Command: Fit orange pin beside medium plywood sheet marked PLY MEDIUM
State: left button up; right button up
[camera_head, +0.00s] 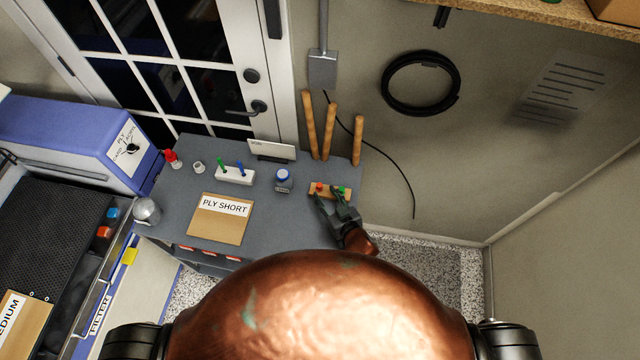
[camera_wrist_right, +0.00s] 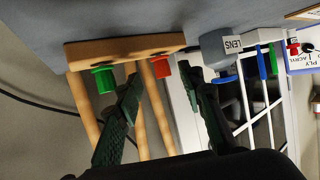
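The medium plywood sheet (camera_head: 18,325) lies at the lower left of the head view on the dark bed; only "EDIUM" of its label shows. An orange-red pin (camera_head: 319,187) and a green pin (camera_head: 341,190) stand in a small wooden block (camera_head: 330,194) on the grey table. My right gripper (camera_head: 334,201) is at this block. In the right wrist view, my right gripper (camera_wrist_right: 164,85) is open, with the orange-red pin (camera_wrist_right: 161,68) between its finger tips and gaps on both sides. The green pin (camera_wrist_right: 104,80) is outside the fingers. My left gripper is out of view.
Orange (camera_head: 104,232) and blue (camera_head: 112,214) pieces sit at the bed's edge.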

aim_at(320, 188)
jog(key=x, duration=0.5)
jog(key=shift+a+r, duration=0.15)
jog(key=shift+r, duration=0.05)
jog(key=shift+w+a+f, duration=0.1)
jog(key=shift+w, duration=0.1)
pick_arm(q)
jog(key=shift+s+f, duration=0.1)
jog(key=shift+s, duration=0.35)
pick_arm(e)
jog(key=c, duration=1)
